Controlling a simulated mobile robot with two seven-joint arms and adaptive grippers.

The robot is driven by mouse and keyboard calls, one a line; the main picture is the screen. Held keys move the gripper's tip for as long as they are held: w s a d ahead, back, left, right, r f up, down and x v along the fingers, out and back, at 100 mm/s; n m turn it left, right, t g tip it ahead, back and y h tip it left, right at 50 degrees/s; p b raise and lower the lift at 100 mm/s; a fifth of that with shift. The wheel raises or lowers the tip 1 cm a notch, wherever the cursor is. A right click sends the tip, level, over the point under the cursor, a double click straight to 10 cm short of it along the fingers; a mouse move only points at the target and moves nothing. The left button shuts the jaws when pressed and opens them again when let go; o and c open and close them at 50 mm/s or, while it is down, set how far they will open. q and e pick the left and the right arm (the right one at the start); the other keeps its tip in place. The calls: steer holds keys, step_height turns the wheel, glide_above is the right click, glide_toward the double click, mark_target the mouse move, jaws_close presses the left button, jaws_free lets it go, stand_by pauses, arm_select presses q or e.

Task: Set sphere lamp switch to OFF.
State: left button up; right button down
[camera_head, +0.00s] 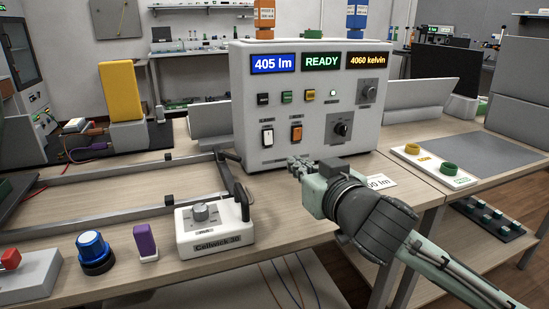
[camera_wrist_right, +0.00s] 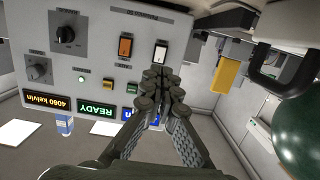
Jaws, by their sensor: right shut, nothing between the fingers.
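A light-grey control box (camera_head: 240,100) stands on the table with displays reading 405 lm, READY and 4060 kelvin. Its lower front has a white rocker switch (camera_head: 267,137) and an orange rocker switch (camera_head: 297,132). The labels are too small to read, so I cannot tell which is the sphere lamp switch. My right gripper (camera_head: 296,163) is shut and empty, low in front of the box. In the right wrist view, the upside-down panel shows the white switch (camera_wrist_right: 160,52) just beyond my fingertips (camera_wrist_right: 160,78), with the orange switch (camera_wrist_right: 125,46) beside it. Contact cannot be told.
Two dials (camera_head: 341,129) (camera_head: 368,91) and small buttons (camera_head: 286,97) share the panel. A white Cellnock 20 box (camera_head: 215,238), a purple block (camera_head: 146,242) and a blue knob (camera_head: 93,250) stand at the front. A grey frame (camera_head: 110,218) lies to the left.

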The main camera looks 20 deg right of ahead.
mark_target(269, 145)
arm_select(q)
steer(key=w+b+v, duration=0.1)
steer(key=b+v, duration=0.1)
steer(key=v, duration=0.4)
steer(key=shift+a+r+t, duration=0.2)
steer(key=shift+r+t, duration=0.2)
steer(key=shift+r, duration=0.05)
arm_select(e)
steer(key=w, duration=0.4)
steer(key=w+f, duration=0.1)
steer(key=w, duration=0.3)
steer(key=w+f, duration=0.1)
steer(key=w, duration=0.3)
steer(key=shift+w+a, duration=0.2)
steer(key=shift+a, duration=0.05)
